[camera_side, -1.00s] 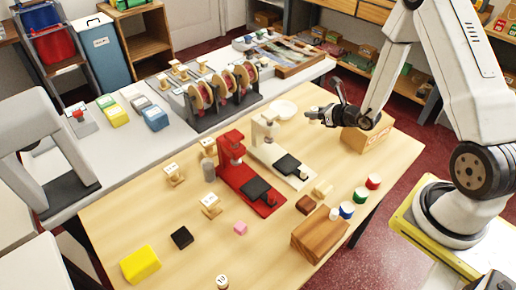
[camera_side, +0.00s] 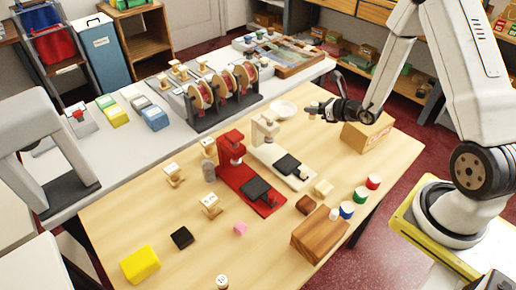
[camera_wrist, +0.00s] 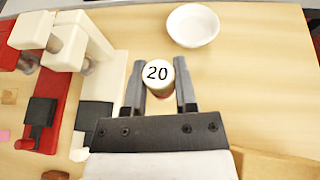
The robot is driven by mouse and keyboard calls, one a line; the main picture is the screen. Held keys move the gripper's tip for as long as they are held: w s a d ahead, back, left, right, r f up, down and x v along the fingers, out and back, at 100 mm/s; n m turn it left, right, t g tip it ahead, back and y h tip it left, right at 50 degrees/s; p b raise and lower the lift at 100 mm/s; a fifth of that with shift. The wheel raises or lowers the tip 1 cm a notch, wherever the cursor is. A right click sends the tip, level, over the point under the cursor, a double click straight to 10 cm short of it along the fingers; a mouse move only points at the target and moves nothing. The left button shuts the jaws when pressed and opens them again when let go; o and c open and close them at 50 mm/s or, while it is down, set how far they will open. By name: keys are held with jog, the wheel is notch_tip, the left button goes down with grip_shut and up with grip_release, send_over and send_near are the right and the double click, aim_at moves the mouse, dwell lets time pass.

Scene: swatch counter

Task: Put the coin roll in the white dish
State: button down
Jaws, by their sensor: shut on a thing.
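My gripper (camera_side: 318,112) is shut on the coin roll (camera_wrist: 158,74), a short cylinder with a cream top marked "20". In the wrist view the roll sits upright between the two fingertips. In the side view the roll is too small and dark to make out clearly at the fingers. The white dish (camera_wrist: 193,25) is round, shallow and empty in the wrist view, ahead and to the right of the roll. In the side view the dish (camera_side: 283,108) lies at the table's far edge, left of my gripper.
A cream press (camera_side: 265,130) and a red press (camera_side: 231,150) stand left of my gripper. A cardboard box (camera_side: 366,133) is close below my wrist at the right. A wooden block (camera_side: 320,236) and several coloured small cylinders lie nearer the front. The table around the dish is clear.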

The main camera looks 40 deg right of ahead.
jog(key=shift+n+y, duration=0.6)
jog(key=shift+y, duration=0.1)
jog(key=w+r, duration=0.1)
jog(key=r, duration=0.1)
jog(key=w+r, duration=0.1)
jog(key=shift+w+d+r, duration=0.15)
jog(key=shift+d+r, duration=0.05)
jog(key=shift+r, duration=0.15)
jog(key=shift+w, duration=0.1)
send_over(283, 114)
jog(key=s, duration=0.2)
jog(key=f, duration=0.8)
jog(key=shift+w+a, duration=0.2)
jog(key=shift+w, duration=0.05)
jog(key=shift+w+d+f, duration=0.2)
jog(key=shift+w+f, duration=0.35)
jog(key=shift+f, duration=0.15)
jog(key=shift+w+f, duration=0.3)
jog(key=shift+f, duration=1.5)
